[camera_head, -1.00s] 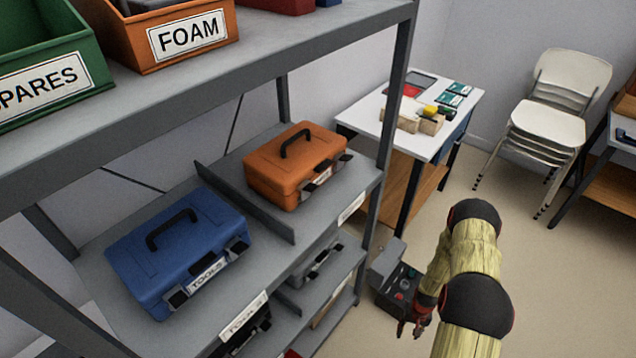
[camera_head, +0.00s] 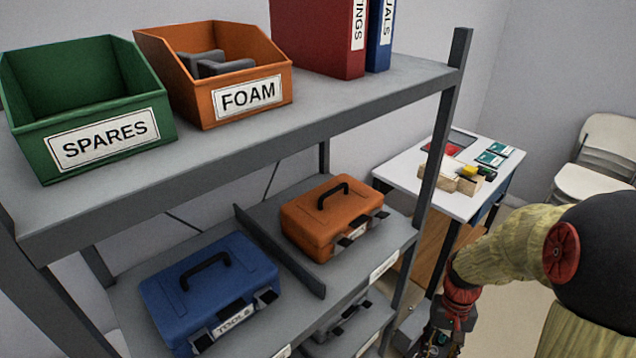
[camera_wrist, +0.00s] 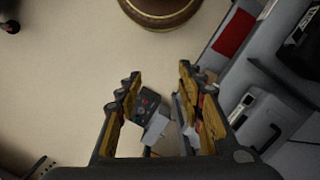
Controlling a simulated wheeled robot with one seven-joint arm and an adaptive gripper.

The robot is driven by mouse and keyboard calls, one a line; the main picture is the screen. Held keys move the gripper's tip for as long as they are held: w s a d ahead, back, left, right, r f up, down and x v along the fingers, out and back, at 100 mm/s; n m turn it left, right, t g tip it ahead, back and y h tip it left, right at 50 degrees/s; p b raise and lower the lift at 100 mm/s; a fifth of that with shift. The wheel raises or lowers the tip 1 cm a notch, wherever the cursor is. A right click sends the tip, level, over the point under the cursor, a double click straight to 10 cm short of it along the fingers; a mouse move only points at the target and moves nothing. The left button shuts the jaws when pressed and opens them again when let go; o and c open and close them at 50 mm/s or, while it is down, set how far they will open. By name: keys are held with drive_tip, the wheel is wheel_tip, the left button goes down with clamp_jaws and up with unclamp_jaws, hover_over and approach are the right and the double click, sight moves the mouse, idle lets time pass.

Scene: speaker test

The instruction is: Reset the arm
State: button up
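My gripper (camera_wrist: 158,85) points down in the wrist view. In the head view my arm comes in at the right, bent downward. My gripper (camera_head: 440,340) hangs low at the bottom edge, right of the shelf rack, and is partly cut off there.
The grey rack (camera_head: 350,118) holds a green SPARES bin (camera_head: 100,140), an orange FOAM bin (camera_head: 245,97), binders (camera_head: 318,35), a blue toolbox (camera_head: 205,290) and an orange toolbox (camera_head: 325,222). Open floor shows in the wrist view.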

drive_tip(key=s+a+r+n+t, duration=0.1)
drive_tip(key=a+r, duration=0.3)
drive_tip(key=r, duration=0.4)
drive_tip(key=s+a+r+n+t, duration=0.1)
drive_tip(key=s+a+r+t, duration=0.3)
drive_tip(key=r, duration=0.5)
drive_tip(key=s+a+r+n+t+p, duration=0.1)
drive_tip(key=s+a+r+t, duration=0.1)
drive_tip(key=r, duration=0.7)
drive_tip(key=shift+s+a+r+t, duration=0.15)
drive_tip(key=shift+s+a+t, duration=0.15)
drive_tip(key=shift+s+a, duration=0.65)
drive_tip(key=shift+w+a, duration=0.15)
drive_tip(key=shift+w, duration=0.05)
